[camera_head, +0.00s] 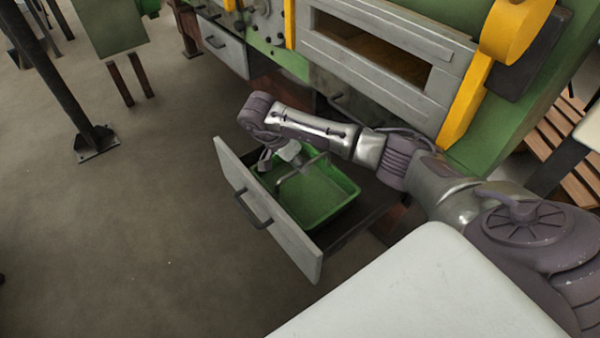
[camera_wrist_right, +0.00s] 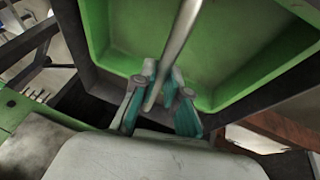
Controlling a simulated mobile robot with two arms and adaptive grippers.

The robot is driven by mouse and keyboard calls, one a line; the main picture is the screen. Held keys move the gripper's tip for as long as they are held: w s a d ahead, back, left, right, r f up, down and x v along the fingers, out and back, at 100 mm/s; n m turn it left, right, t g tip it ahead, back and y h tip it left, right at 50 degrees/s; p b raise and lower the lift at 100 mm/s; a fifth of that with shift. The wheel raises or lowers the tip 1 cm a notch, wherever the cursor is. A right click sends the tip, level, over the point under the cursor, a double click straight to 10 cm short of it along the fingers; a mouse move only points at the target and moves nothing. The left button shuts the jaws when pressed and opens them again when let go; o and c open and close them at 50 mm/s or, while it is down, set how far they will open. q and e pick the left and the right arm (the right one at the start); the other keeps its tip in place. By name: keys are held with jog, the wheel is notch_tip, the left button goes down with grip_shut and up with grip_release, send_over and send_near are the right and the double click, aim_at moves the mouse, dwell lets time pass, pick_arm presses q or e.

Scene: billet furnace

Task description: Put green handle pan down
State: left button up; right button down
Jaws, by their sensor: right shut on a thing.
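The green pan (camera_head: 316,196) is a shallow rectangular tray with a grey metal bar handle (camera_head: 297,173) arching over it. It sits in the open drawer (camera_head: 262,212), behind the grey drawer front. My right gripper (camera_head: 268,160) is at the pan's left end, near the drawer front. In the right wrist view my right gripper (camera_wrist_right: 160,98) has its teal-padded fingers on either side of the handle (camera_wrist_right: 178,50), shut on it, with the green pan (camera_wrist_right: 250,75) behind. Whether the pan's underside touches the drawer floor cannot be told. My left gripper is out of view.
The drawer has a dark pull handle (camera_head: 254,210) on its front. A green and grey machine with yellow parts (camera_head: 390,60) stands behind. A closed drawer (camera_head: 222,45) is further left. Open floor (camera_head: 120,230) lies to the left, with a dark metal post (camera_head: 70,95).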

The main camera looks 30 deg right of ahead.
jog(key=shift+f, duration=0.65)
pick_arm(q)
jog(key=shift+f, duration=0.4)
pick_arm(e)
jog(key=shift+r, duration=0.15)
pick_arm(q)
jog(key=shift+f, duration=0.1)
pick_arm(e)
jog(key=c, duration=1.2)
grip_release()
